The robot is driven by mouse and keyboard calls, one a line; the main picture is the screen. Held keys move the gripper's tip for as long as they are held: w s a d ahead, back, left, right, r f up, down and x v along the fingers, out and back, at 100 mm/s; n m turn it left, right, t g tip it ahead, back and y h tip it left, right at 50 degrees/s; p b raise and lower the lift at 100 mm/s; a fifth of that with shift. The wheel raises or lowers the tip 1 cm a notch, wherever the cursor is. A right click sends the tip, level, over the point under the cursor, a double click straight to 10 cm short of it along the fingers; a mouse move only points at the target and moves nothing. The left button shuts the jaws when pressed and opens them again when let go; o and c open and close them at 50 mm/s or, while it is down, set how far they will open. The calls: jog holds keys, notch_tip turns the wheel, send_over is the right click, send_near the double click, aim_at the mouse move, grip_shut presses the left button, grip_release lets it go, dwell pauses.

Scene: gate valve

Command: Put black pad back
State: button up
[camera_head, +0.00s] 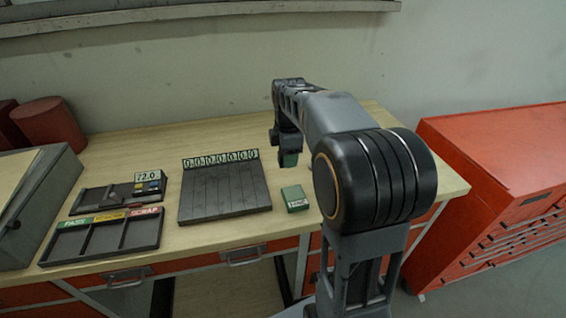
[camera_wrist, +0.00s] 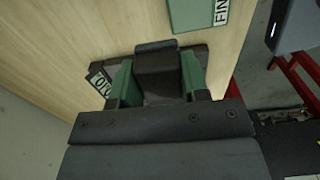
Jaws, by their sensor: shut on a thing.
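My gripper (camera_head: 289,158) hangs over the back right of the table, to the right of the grey slotted board. In the wrist view, my gripper (camera_wrist: 157,82) has its green-faced fingers shut on a black block (camera_wrist: 156,62), which I take to be the black pad. A dark slab shows around and behind the block; I cannot tell whether the block touches it. A label with zeros (camera_wrist: 99,80) is partly covered by the left finger. In the head view the held piece is hidden or too small to make out.
The grey slotted board (camera_head: 222,196) has a row of zero labels. A green box (camera_head: 295,198) sits to its right; it also shows in the wrist view (camera_wrist: 190,14). A three-bin tray (camera_head: 105,238) and a gauge tray (camera_head: 118,193) lie left. A red cabinet (camera_head: 500,175) stands right.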

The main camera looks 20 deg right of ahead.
send_over(284, 172)
jog(key=s, duration=0.1)
notch_tip(284, 172, down, 6)
jog(key=shift+a+r+p, duration=0.15)
jog(key=shift+r+p, duration=0.05)
jog(key=shift+p, duration=0.2)
jog(key=shift+w+f, duration=0.45)
jog(key=shift+f, duration=1.7)
jog(key=shift+f, duration=0.15)
jog(key=o, duration=1)
jog(key=shift+c, duration=0.2)
